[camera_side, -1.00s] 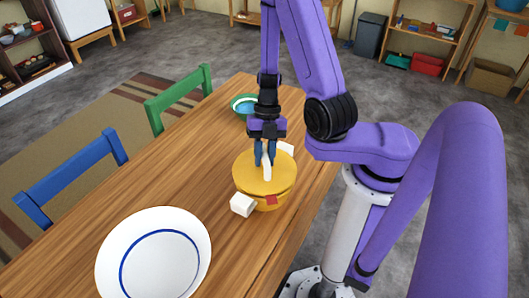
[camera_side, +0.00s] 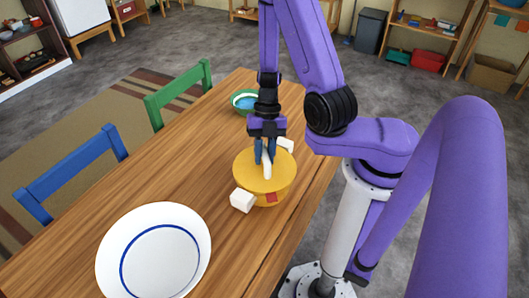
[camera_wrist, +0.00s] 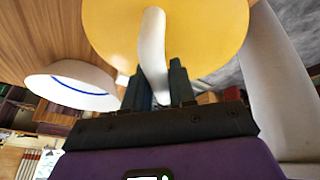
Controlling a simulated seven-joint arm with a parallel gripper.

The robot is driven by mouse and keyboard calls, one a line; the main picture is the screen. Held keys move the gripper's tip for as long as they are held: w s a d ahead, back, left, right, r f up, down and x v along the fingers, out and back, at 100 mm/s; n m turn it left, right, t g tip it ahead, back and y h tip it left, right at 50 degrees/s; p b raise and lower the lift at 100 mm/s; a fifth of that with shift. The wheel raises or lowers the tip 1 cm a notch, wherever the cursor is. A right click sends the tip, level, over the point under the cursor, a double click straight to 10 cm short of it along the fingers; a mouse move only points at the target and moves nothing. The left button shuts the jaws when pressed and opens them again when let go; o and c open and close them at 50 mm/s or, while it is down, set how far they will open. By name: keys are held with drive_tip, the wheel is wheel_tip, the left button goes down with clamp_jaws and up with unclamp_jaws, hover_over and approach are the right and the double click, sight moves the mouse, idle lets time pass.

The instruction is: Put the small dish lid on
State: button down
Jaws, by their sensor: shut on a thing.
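The yellow lid (camera_side: 247,170) has a curved white handle (camera_wrist: 152,40) on top. It lies over a yellow dish (camera_side: 280,195) with white side handles (camera_side: 242,201) and a red patch. The lid looks close to level, and whether it is fully seated on the rim I cannot tell. My gripper (camera_side: 265,155) is above the lid with its blue fingers shut on the white handle. In the wrist view my gripper (camera_wrist: 157,75) shows a finger on each side of the handle, and the lid (camera_wrist: 205,30) hides the dish.
A large white bowl with a blue ring (camera_side: 160,225) stands at the front left of the wooden table (camera_side: 130,190). A small green bowl (camera_side: 240,97) stands at the back. Blue (camera_side: 75,172) and green (camera_side: 180,95) chairs line the left side. The table between is clear.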

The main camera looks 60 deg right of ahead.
drive_tip(key=shift+f, duration=0.35)
idle(0.3)
drive_tip(key=c, duration=0.8)
unclamp_jaws()
drive_tip(key=shift+c, duration=0.2)
drive_tip(key=shift+r, duration=0.15)
drive_tip(key=shift+w+d+r, duration=0.2)
drive_tip(key=shift+d+r, duration=0.1)
drive_tip(key=shift+r, duration=0.2)
drive_tip(key=v, duration=1.6)
